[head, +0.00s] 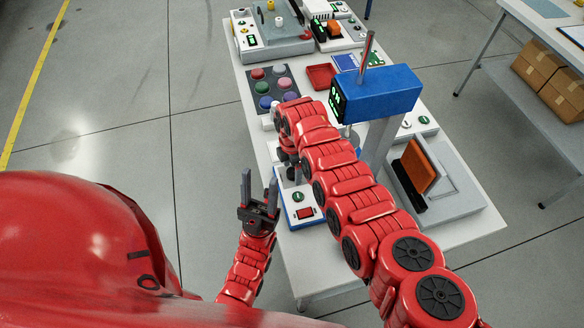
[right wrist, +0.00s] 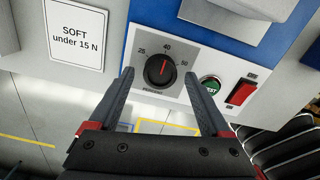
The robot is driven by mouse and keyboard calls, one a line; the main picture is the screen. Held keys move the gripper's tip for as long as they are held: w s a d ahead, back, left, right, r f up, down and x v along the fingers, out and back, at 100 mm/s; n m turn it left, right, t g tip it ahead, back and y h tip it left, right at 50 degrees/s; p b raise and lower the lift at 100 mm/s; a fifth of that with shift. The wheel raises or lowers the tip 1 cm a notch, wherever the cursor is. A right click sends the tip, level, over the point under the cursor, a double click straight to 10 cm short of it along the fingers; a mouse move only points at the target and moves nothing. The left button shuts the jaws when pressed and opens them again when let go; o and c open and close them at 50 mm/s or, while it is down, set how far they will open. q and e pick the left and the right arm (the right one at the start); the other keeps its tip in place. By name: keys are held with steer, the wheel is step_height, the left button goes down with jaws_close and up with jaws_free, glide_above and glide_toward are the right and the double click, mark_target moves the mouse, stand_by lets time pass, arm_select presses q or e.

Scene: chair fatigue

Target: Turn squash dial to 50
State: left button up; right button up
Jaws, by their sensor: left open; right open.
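The squash dial (right wrist: 160,70) is a round black knob on a pale panel in the right wrist view. Its scale reads 25, 40 and 50, and its red pointer line points up, near 40. My right gripper (right wrist: 158,76) is open, with one fingertip on each side of the dial; whether either finger touches it I cannot tell. In the head view my right arm hides the dial. My left gripper (head: 259,180) is open and empty, left of the table's near end.
A green test button (right wrist: 211,85) and a red switch (right wrist: 241,92) sit right of the dial. The blue machine head (head: 385,92) stands over the table beside my right arm. A grey unit with an orange pad (head: 418,167) is at right. Floor at left is clear.

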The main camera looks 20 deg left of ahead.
steer(key=shift+f, duration=0.15)
jaws_close()
stand_by(0.5)
